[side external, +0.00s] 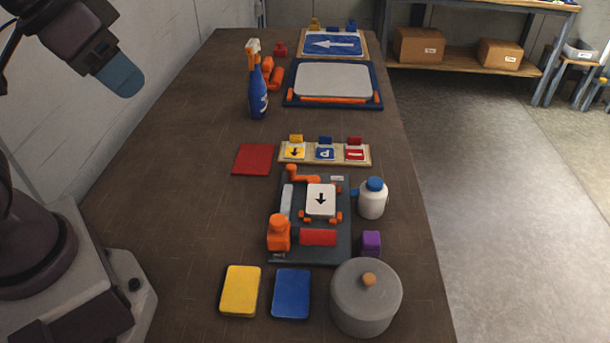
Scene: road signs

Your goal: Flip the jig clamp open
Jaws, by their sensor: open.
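A dark jig board (340,248) lies at the middle of the table. A white plate with a black down arrow (321,200) lies on it, with small orange blocks at its near corners. A large orange clamp-like part (278,233) stands upright at the board's near left, and an orange lever-like part (300,175) is at its far left. I cannot tell which is the clamp, or whether either is open. A red block (318,237) lies on the near part of the board. My gripper (122,78) is open at the upper left, raised and far from the jig.
A white bottle (372,198), purple block (371,243) and grey lidded pot (366,298) stand along the jig's right and near side. Yellow (240,291) and blue (291,293) plates lie in front. A sign rack (345,160) stands behind. The table's left side is clear.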

